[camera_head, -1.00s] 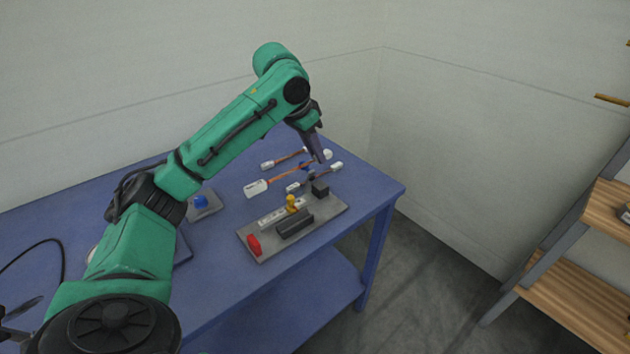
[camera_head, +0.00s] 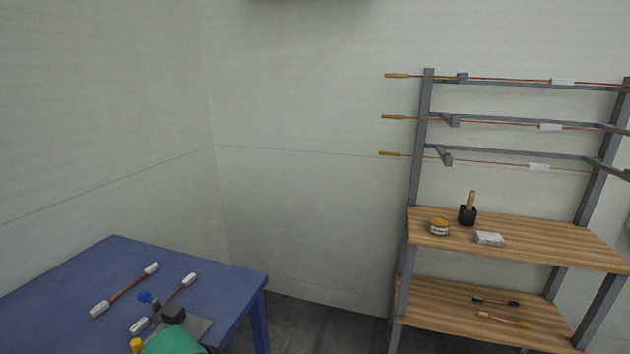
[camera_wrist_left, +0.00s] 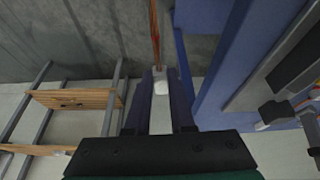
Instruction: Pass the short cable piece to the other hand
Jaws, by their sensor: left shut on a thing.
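My left gripper (camera_wrist_left: 160,78) shows in the left wrist view, shut on the white end sleeve of the short cable piece (camera_wrist_left: 161,88). The orange-brown cable (camera_wrist_left: 154,35) runs up from the fingertips and out of the top of that view, so its far end is hidden. The piece is in the air beside the blue table edge, with grey floor behind. My right gripper is in neither view.
A shelf rack (camera_head: 520,240) stands at right; open floor lies between.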

